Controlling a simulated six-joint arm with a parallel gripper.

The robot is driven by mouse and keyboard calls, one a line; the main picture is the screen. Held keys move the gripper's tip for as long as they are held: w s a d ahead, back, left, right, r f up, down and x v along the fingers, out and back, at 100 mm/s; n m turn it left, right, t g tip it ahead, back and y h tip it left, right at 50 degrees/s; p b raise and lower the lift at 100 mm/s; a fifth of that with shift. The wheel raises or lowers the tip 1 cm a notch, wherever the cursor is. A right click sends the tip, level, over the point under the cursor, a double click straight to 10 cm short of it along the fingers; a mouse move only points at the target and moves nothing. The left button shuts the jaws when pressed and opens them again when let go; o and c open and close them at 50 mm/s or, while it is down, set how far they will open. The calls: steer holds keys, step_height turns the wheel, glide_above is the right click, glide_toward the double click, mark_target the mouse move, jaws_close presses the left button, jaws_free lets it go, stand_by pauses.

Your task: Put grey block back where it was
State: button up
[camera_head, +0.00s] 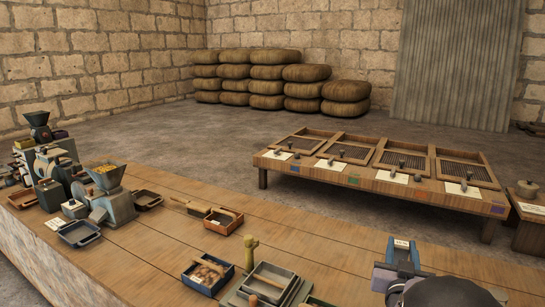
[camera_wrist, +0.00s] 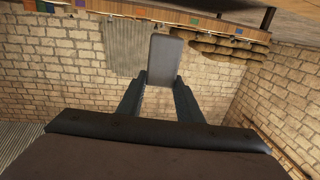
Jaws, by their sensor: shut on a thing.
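The grey block (camera_wrist: 164,58) is a plain, rounded-edged slab. My gripper (camera_wrist: 160,80) is shut on it in the wrist view, with the block sticking out beyond the two fingertips. In the head view my gripper (camera_head: 401,268) is at the lower right, over the right part of the workbench. There a grey piece with a small white label (camera_head: 402,244) stands up at the jaws; it appears to be the held block. My dark wrist hides the bench below it. I cannot tell which spot the block came from.
The wooden workbench (camera_head: 150,240) carries grinders (camera_head: 108,195) at left, a blue-rimmed tray (camera_head: 207,273), a grey tray (camera_head: 270,282) and a small wooden box (camera_head: 223,221). A low table with mesh frames (camera_head: 380,185) stands behind.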

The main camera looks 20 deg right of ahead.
steer(key=w+a+f+n+t+y+p, duration=0.1)
steer(key=a+f+n+y, duration=0.25)
steer(key=a, duration=0.25)
steer(key=w+a+f+n+t+y, duration=0.2)
steer(key=a+y, duration=0.3)
steer(key=a, duration=0.1)
steer(key=w+a+f+n+t+y+p, duration=0.1)
steer(key=a+f+n+y, duration=0.2)
steer(key=a, duration=0.4)
steer(key=s+a+f+n+g+y+p, duration=0.1)
steer(key=s+a+f+n+y+p, duration=0.1)
steer(key=s+a+f+y+p, duration=0.2)
steer(key=s+a+f+n+g+y+p, duration=0.1)
steer(key=s+a+f+n+y+p, duration=0.2)
steer(key=a, duration=0.8)
steer(key=shift+s+f+y+p, duration=0.5)
steer(key=shift+s+y+p, duration=0.15)
steer(key=shift+s+p, duration=0.05)
steer(key=shift+f, duration=0.1)
